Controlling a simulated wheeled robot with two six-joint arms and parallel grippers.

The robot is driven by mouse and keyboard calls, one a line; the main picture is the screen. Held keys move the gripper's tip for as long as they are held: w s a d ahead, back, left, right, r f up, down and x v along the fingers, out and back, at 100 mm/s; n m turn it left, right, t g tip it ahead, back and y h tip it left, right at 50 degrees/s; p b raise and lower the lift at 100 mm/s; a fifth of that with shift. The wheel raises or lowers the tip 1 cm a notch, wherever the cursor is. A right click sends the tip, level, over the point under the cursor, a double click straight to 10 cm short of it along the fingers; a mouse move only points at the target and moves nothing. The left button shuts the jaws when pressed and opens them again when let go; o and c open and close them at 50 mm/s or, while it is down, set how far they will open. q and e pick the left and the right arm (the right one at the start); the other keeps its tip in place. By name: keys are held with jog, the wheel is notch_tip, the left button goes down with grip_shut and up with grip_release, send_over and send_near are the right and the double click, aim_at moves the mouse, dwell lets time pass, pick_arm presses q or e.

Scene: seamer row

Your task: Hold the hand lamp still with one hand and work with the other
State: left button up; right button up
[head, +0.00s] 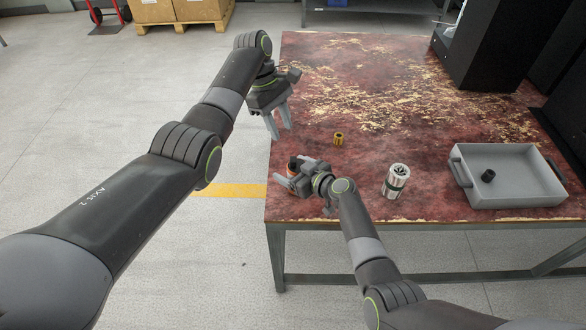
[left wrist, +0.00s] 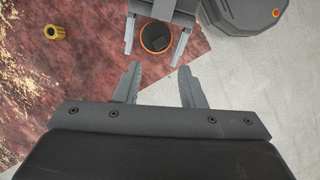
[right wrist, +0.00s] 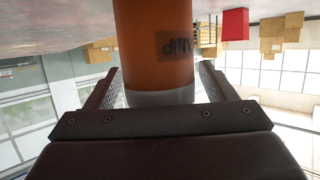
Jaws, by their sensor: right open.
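The hand lamp appears to be the upright orange cylinder (head: 292,163) near the table's left edge, mostly hidden by my right gripper (head: 287,176). In the left wrist view its top is an orange ring (left wrist: 155,37) with a dark inside. The right wrist view shows its orange side (right wrist: 155,45) with dark lettering and a grey lower band, between the fingers. My right gripper is open around it; I cannot tell whether the fingers touch. My left gripper (head: 281,133) is open and empty, above and behind the lamp, pointing down.
A small brass ring-like part (head: 339,139) stands behind the lamp. A silver cylinder with a dark green band (head: 397,182) stands to the right. A grey tray (head: 510,192) at the right holds a small black part (head: 488,176). Black equipment (head: 485,45) stands at the back right.

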jog(key=c, duration=1.1)
pick_arm(q)
jog(key=shift+c, duration=1.1)
jog(key=shift+a+f, duration=0.15)
jog(key=shift+a, duration=0.15)
jog(key=shift+c, duration=1.3)
jog(key=a+n+h, duration=0.1)
jog(key=a+f+n+h, duration=0.1)
jog(key=a, duration=0.1)
jog(key=a+n+t, duration=0.1)
jog(key=a, duration=0.1)
jog(key=shift+f+h, duration=0.35)
jog(key=shift+h, duration=0.05)
grip_shut()
jog(key=s+a+n+t+h, duration=0.1)
jog(key=s+a+n+h, duration=0.1)
jog(key=a, duration=0.4)
jog(key=shift+s+n+h, duration=0.25)
jog(key=shift+n+h, duration=0.25)
jog(key=shift+n, duration=0.5)
jog(key=shift+f, duration=0.1)
